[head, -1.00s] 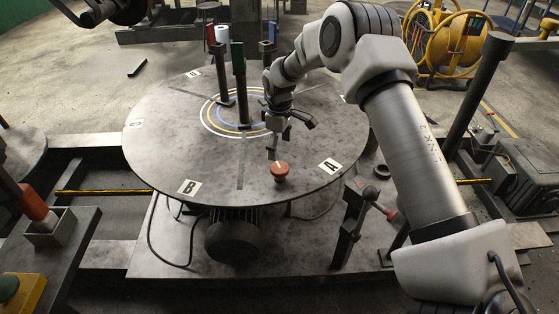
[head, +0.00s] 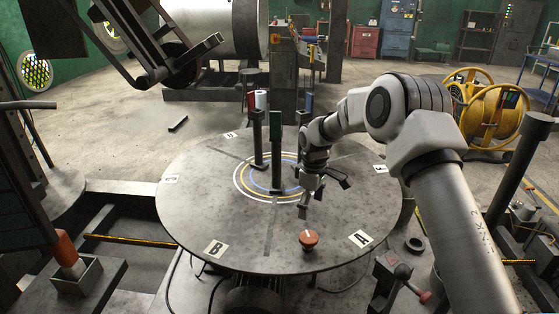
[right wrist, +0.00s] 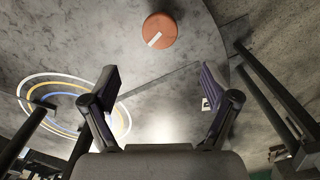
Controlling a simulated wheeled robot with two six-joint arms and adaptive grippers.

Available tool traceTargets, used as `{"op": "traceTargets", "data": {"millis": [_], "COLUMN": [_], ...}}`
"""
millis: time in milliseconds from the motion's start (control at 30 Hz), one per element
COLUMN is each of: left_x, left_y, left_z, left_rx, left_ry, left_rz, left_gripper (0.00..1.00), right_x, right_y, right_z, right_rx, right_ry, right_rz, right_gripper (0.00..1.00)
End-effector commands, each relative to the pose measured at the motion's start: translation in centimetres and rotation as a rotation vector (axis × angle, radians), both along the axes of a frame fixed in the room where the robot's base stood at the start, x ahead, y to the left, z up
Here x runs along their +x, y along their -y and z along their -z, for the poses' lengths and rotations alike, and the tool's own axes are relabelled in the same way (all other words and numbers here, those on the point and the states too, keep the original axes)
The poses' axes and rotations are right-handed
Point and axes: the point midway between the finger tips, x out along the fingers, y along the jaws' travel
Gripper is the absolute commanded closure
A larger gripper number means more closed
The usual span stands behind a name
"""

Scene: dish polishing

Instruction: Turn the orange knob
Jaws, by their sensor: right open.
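The orange knob (head: 308,239) sits on the round grey table (head: 205,215) near its front edge, between the labels B and A. It has a white mark on its top. My right gripper (head: 324,196) is above the table, behind the knob and apart from it. In the right wrist view the knob (right wrist: 160,31) is near the top, beyond the two spread fingers of my right gripper (right wrist: 160,88). The fingers are open and empty. My left gripper is not in view.
Upright posts with a green block (head: 276,124) and a red-white block (head: 256,100) stand at the table's centre rings. A lever with a red handle (head: 424,297) stands at the front right. An orange-handled tool (head: 65,250) stands in a holder at the left.

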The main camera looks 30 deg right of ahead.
Motion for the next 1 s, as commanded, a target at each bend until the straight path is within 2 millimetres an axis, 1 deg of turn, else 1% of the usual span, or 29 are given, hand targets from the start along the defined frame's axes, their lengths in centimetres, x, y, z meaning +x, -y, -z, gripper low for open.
{"op": "traceTargets", "data": {"millis": [467,500,533,600,633,700,767,867,1000], "left_x": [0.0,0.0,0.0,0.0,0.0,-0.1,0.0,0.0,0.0], "left_y": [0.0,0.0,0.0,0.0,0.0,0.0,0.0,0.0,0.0], "left_z": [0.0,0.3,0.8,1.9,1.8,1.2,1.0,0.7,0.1], "left_rx": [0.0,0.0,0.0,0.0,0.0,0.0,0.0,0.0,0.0], "left_ry": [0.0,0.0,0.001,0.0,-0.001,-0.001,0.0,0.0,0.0], "left_rz": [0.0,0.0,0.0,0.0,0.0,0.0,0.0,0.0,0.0], "left_gripper": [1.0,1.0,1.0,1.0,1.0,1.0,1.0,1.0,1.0], "right_x": [0.0,0.0,0.0,0.1,0.2,0.2,0.2,0.1,0.1], "right_y": [0.0,0.0,0.0,-0.1,-0.1,-0.1,-0.1,-0.1,-0.1], "right_z": [0.0,0.5,1.7,4.6,4.9,4.5,5.1,6.8,9.6], "right_rx": [0.0,0.0,0.0,0.0,0.0,0.0,0.0,0.0,-0.001], "right_ry": [0.0,-0.001,-0.004,-0.004,-0.001,0.002,0.0,-0.002,-0.002], "right_rz": [0.0,0.0,-0.001,-0.003,-0.003,-0.003,-0.003,-0.003,-0.002], "right_gripper": [0.13,0.13,0.13,0.13,0.13,0.13,0.13,0.13,0.13]}}
